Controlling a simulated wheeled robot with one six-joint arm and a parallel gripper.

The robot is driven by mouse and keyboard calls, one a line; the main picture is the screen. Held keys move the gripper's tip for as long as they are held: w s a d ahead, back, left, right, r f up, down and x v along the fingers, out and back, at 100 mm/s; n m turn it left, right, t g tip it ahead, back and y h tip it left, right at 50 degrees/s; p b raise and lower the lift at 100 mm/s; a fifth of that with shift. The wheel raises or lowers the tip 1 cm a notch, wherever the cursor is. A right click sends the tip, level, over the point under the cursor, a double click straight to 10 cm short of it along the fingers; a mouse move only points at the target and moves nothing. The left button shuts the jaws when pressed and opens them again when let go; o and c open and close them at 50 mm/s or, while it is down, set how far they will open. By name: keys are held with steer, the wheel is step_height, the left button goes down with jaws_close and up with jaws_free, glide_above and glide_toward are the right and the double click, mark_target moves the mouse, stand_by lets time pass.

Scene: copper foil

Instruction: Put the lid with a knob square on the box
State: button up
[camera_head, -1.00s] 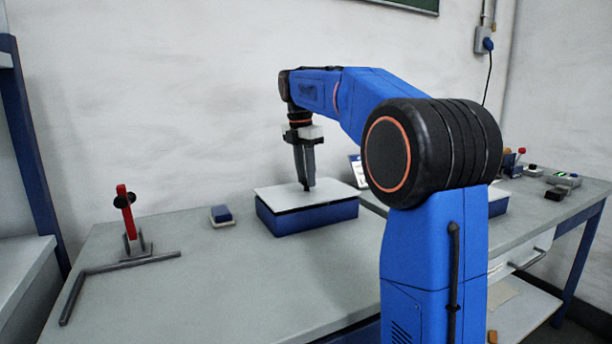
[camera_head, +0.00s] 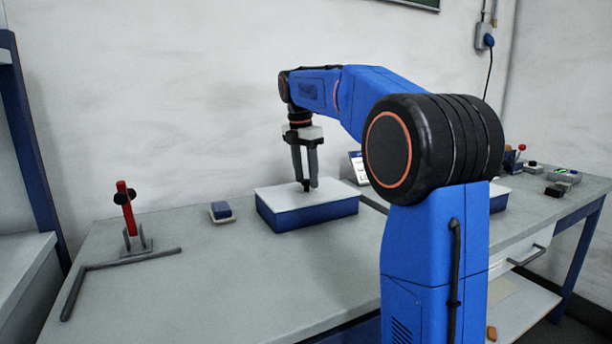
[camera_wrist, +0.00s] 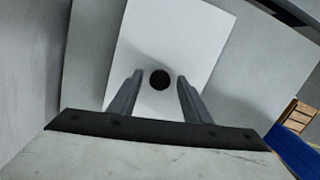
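The white lid (camera_head: 275,194) lies flat on top of the blue box (camera_head: 315,217) on the bench. Its edges look roughly in line with the box walls in the head view. In the wrist view the lid (camera_wrist: 175,35) has a round dark knob (camera_wrist: 160,80) seen from above. My gripper (camera_head: 306,187) points straight down over the lid, its fingertips at knob height. In the wrist view my gripper (camera_wrist: 160,76) is open, one finger on each side of the knob, with a visible gap to both. The box is hidden under the lid there.
A red clamp-like tool (camera_head: 126,210) stands at the left, behind a grey angled bar (camera_head: 120,263). The bench front is clear.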

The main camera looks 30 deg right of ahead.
step_height(320, 180, up, 13)
steer(key=a, duration=0.1)
steer(key=shift+s+a, duration=0.15)
steer(key=shift+a, duration=0.05)
stand_by(0.4)
stand_by(0.4)
